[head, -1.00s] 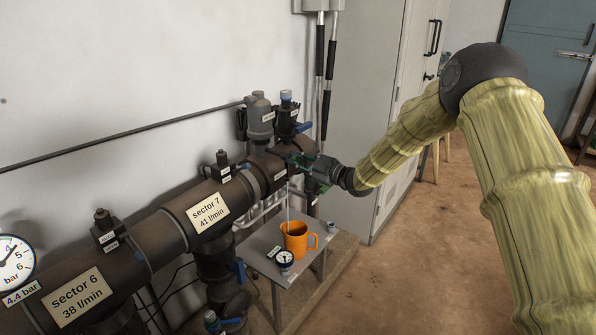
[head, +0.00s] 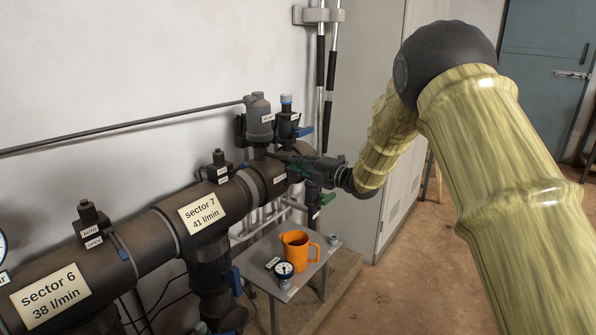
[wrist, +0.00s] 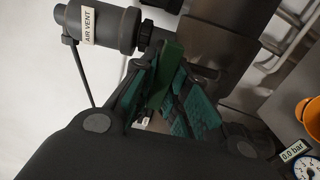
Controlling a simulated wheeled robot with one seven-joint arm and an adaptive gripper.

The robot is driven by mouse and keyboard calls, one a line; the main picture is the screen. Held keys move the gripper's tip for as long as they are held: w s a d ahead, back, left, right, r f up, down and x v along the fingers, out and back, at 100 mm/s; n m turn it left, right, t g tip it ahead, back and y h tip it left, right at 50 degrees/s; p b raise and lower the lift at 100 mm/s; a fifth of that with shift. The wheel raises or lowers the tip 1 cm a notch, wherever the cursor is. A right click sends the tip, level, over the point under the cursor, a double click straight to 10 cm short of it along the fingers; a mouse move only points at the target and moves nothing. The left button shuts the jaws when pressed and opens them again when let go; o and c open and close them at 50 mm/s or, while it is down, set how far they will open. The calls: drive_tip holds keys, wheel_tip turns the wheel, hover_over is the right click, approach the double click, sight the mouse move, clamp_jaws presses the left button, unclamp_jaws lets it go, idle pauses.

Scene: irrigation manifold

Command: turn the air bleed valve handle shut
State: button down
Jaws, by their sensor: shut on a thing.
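My gripper shows at the far end of the dark manifold pipe (head: 155,235) in the head view (head: 290,160). In the wrist view my gripper (wrist: 163,88) has its green-padded fingers shut on a green lever handle (wrist: 168,70), which I take to be the air bleed valve handle. The handle stands between the pads, just below a dark valve fitting. The grey air vent cylinder (wrist: 112,30), labelled AIR VENT, is beside it at upper left; it stands above the pipe in the head view (head: 259,118). The handle's exact angle to its valve is hard to tell.
A blue-handled valve (head: 304,132) stands just behind my gripper, and another green handle (head: 328,198) hangs below it. A small table (head: 262,291) beneath carries an orange mug (head: 297,251) and a gauge (head: 284,271). A grey cabinet (head: 365,120) is behind; open floor lies right.

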idle(0.3)
drive_tip(key=c, duration=1.4)
unclamp_jaws()
drive_tip(key=shift+c, duration=0.2)
drive_tip(key=shift+s+d, duration=0.1)
drive_tip(key=shift+d, duration=0.05)
drive_tip(key=v, duration=1.1)
drive_tip(key=shift+s+d, duration=0.2)
drive_tip(key=shift+d, duration=0.1)
drive_tip(key=shift+f, duration=0.1)
